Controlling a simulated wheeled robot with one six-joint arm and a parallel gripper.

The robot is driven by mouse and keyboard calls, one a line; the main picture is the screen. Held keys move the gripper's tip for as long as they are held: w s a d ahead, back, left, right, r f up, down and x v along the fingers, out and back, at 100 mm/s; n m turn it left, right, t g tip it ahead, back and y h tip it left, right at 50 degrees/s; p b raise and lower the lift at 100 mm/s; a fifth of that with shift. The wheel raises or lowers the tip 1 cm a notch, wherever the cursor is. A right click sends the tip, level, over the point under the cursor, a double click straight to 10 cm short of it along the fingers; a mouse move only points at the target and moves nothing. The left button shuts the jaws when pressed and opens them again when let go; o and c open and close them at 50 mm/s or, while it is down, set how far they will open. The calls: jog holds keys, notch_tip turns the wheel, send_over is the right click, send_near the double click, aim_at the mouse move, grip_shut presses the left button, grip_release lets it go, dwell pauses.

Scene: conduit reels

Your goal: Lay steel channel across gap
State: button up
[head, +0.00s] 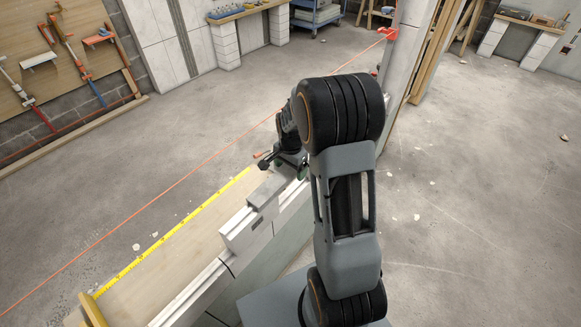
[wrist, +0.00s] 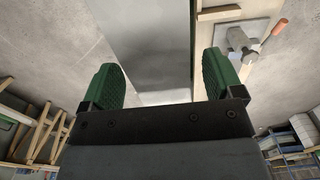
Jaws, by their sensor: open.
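A grey flat-topped bar (head: 266,191), which looks like the steel channel, lies along the top of the pale block wall in the head view. Its broad grey face (wrist: 145,40) fills the upper middle of the wrist view. My gripper (head: 285,160) is at the bar's far end in the head view. In the wrist view, the green-padded fingers of my gripper (wrist: 162,72) are spread wide, with nothing clamped between them. The grey face shows beyond and between the fingertips; I cannot tell whether they touch it. The gap itself is not clearly visible.
A yellow tape (head: 165,236) runs along the wooden plank (head: 190,243), beside an orange string line (head: 150,203). A trowel (wrist: 243,52) with an orange handle lies right of the fingers in the wrist view. Tools hang on a board (head: 70,75) at left. The floor at right is largely clear.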

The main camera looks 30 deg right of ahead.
notch_tip(320, 180, up, 14)
jog(key=p, duration=0.2)
jog(key=s+a+r+n+t+p, duration=0.1)
jog(key=s+a+r+n+p, duration=0.2)
jog(key=s, duration=0.5)
jog(key=s+a+r+n+t+p, duration=0.2)
jog(key=s+a+r+n+p, duration=0.2)
jog(key=n, duration=0.6)
jog(key=s+a+r, duration=0.2)
jog(key=s+r, duration=0.1)
jog(key=s, duration=0.1)
jog(key=shift+a+r+t, duration=0.2)
jog(key=shift+r+t, duration=0.05)
jog(key=shift+t, duration=0.05)
jog(key=shift+s, duration=0.1)
